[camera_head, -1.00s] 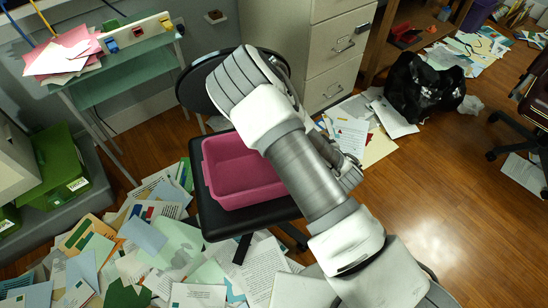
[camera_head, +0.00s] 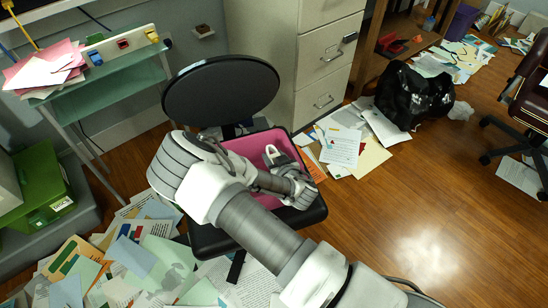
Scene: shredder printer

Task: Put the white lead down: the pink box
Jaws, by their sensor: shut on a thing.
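The pink box (camera_head: 242,147) sits on the seat of a black chair (camera_head: 208,240), with much of its near part hidden behind my arm. My gripper (camera_head: 276,167) is over the right part of the box, and its fingers are small and hard to make out. It is shut on a white looped thing, the white lead (camera_head: 273,152), which shows at the fingertips above the box's pink inside. I cannot tell whether the lead touches the box.
The chair's round black backrest (camera_head: 220,88) stands behind the box. A beige filing cabinet (camera_head: 285,60) is at the back. Loose papers (camera_head: 150,260) cover the floor at left. A black bag (camera_head: 410,95) lies at right, with bare wood floor in front.

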